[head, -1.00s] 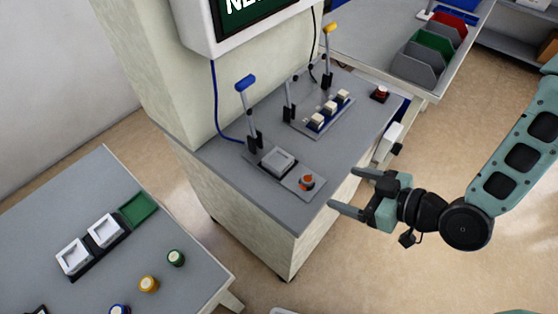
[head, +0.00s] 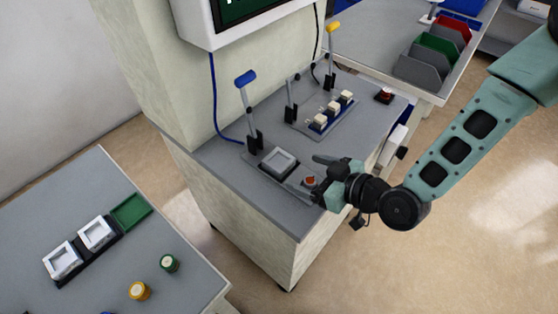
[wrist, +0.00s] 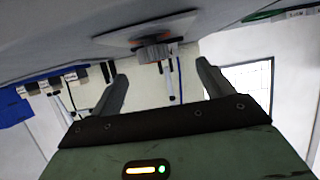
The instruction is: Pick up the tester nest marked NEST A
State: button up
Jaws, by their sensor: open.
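A light grey square nest (head: 279,161) sits in a dark holder on the grey bench top, in front of the blue-handled lever. Two more pale square nests, one (head: 62,261) and another (head: 95,233), sit in a dark rack on the left table. I cannot read a NEST A mark on any of them.
A blue-handled lever (head: 246,80) and a yellow-handled lever (head: 332,40) stand on the bench, with a row of pale blocks (head: 333,109) behind. A red button (head: 384,96) is at the right. A screen (head: 245,8) overhangs the back. Yellow (head: 140,291) and green (head: 169,263) cylinders stand on the left table.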

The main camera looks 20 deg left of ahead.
aim_at(288, 165)
jog(key=shift+p+x, duration=0.65)
jog(key=shift+x, duration=2.25)
jog(key=shift+r, duration=0.15)
jog(key=c, duration=1.1)
